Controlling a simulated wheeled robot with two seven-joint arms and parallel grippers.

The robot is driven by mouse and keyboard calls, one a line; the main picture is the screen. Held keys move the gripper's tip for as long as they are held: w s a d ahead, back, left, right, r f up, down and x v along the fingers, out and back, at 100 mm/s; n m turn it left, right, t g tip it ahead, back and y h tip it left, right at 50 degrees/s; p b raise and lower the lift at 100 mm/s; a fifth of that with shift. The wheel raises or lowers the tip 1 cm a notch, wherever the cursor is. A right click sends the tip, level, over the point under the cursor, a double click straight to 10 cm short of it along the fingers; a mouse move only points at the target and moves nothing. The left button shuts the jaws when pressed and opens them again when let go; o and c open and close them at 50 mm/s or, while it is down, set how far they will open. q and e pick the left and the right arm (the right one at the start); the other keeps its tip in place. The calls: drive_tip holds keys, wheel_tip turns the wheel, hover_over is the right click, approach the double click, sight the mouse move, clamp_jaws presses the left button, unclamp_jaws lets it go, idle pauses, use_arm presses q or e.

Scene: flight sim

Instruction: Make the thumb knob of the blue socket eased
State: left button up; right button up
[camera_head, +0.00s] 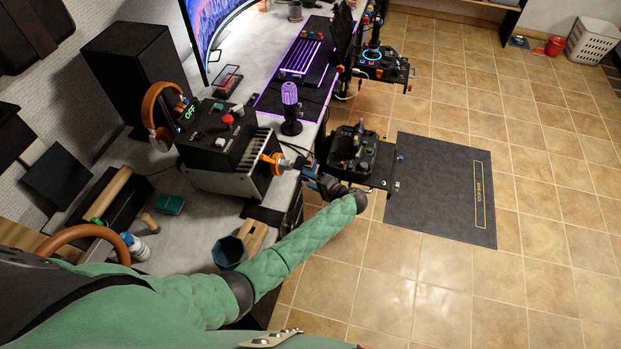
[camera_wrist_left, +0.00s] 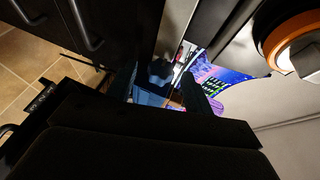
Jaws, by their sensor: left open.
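A blue socket (camera_head: 309,171) sits at the desk's front edge, beside the silver-and-black box with the orange ring. In the left wrist view the blue socket (camera_wrist_left: 150,96) shows between my fingers, with a grey-blue knob-like part (camera_wrist_left: 160,72) on top of it. My left gripper (camera_head: 318,179) reaches in from the lower left and is open at the socket. Its dark fingers (camera_wrist_left: 160,90) stand apart on either side of the blue part; I cannot tell whether they touch it. The gripper and wrist hide part of the socket. My right gripper is not in view.
The orange ring (camera_head: 272,163) sticks out from the silver-and-black box (camera_head: 222,150) close to my left gripper. A joystick unit (camera_head: 361,155) stands just right of it. A microphone (camera_head: 290,108) stands behind.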

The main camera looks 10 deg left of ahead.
use_arm(q)
drive_tip(key=shift+a, duration=0.1)
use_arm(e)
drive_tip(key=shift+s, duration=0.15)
use_arm(q)
drive_tip(key=c, duration=1)
drive_tip(key=h, duration=0.2)
drive_tip(key=n+g+h, duration=0.1)
drive_tip(key=h, duration=0.1)
drive_tip(key=shift+a+r, duration=0.15)
drive_tip(key=shift+r, duration=0.15)
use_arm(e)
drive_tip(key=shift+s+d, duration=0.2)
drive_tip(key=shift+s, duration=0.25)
use_arm(q)
drive_tip(key=o, duration=1)
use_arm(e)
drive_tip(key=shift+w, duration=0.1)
